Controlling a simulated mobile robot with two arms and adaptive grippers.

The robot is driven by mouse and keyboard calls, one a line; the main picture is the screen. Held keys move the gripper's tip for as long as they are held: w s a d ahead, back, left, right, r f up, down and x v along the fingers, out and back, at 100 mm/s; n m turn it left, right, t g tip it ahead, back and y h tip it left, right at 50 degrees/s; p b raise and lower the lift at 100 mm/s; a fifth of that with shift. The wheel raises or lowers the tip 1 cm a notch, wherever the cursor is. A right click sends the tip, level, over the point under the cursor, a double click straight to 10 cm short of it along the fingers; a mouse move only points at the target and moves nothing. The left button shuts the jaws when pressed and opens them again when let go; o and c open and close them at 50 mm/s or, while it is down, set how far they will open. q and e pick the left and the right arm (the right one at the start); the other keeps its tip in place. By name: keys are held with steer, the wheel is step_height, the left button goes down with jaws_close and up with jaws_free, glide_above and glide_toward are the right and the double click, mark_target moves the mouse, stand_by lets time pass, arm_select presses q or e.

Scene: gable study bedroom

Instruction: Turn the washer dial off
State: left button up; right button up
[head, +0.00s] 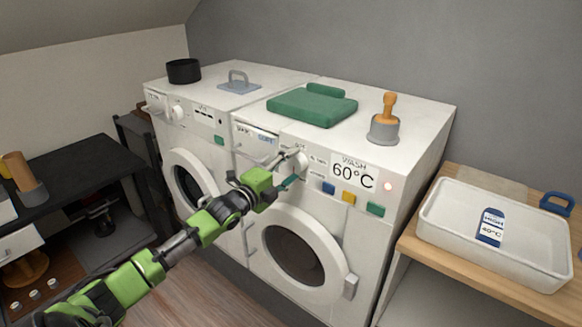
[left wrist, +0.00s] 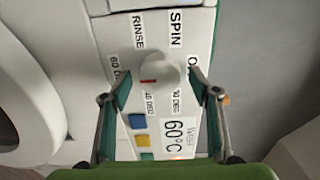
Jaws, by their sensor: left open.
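The washer (head: 368,237) is the right one of two white machines, with a round door and a red light (head: 388,186) beside a "WASH 60°C" label (head: 353,175). Its pale round dial (head: 301,160) is on the front panel. In the left wrist view the dial (left wrist: 166,75) has a red mark at its lower left; RINSE, SPIN and degree labels surround it, one partly hidden. My left gripper (head: 288,173) is open at the dial. In the left wrist view its fingers (left wrist: 158,88) stand on either side of the dial, apart from it. My right gripper is not in view.
Blue, yellow and green buttons (head: 348,198) sit below the label. A folded green cloth (head: 312,106) and an orange-handled grey object (head: 385,128) rest on top. A white tray (head: 450,222) stands on a wooden table at right. A black table (head: 75,160) stands at left.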

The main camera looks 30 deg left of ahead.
arm_select(q)
steer(key=c, duration=0.9)
steer(key=shift+c, duration=1.2)
